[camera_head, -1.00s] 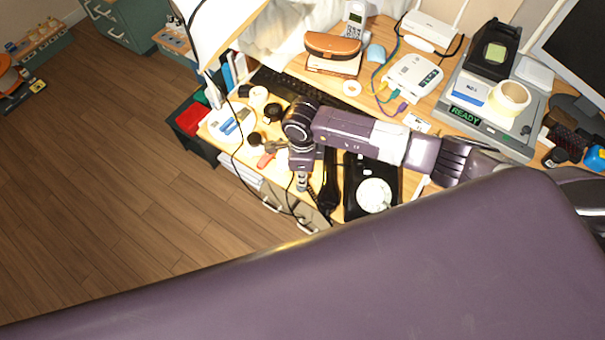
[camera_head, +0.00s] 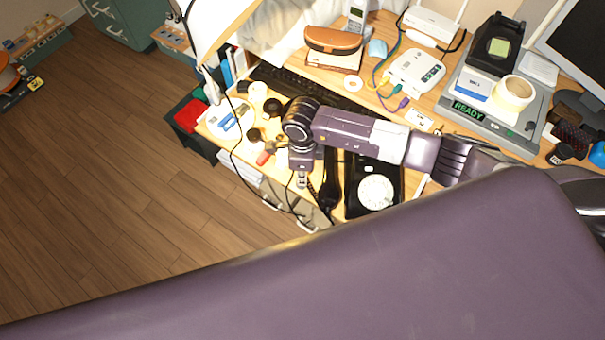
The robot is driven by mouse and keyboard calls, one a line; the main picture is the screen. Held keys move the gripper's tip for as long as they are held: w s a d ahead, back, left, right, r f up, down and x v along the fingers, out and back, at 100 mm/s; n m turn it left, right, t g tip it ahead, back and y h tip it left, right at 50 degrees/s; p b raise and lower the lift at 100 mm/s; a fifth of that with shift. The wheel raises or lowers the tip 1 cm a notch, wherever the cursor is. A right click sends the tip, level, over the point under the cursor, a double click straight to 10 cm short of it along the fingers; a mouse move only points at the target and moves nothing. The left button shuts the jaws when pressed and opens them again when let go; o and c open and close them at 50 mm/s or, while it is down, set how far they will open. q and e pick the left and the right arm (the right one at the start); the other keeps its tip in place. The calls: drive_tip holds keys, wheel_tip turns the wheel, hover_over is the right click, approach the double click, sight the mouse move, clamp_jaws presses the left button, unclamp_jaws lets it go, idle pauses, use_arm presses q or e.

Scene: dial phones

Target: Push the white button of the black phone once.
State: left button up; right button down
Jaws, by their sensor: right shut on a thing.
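The black phone (camera_head: 354,196) lies on the desk at the near edge, with a round white dial (camera_head: 377,191). A small pale spot (camera_head: 367,169) shows just above the dial; I cannot tell whether it is the white button. The black handset (camera_head: 330,188) lies to the left of the phone body. My right arm reaches in from the right, over the phone's far part. My right gripper (camera_head: 301,182) points down to the left of the handset, apart from the dial. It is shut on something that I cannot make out. My left gripper is out of view.
Small jars and a black lamp cable lie left of my gripper. My own purple body covers the foreground.

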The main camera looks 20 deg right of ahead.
drive_tip(key=c, duration=1.9)
unclamp_jaws()
wheel_tip(320, 180, up, 12)
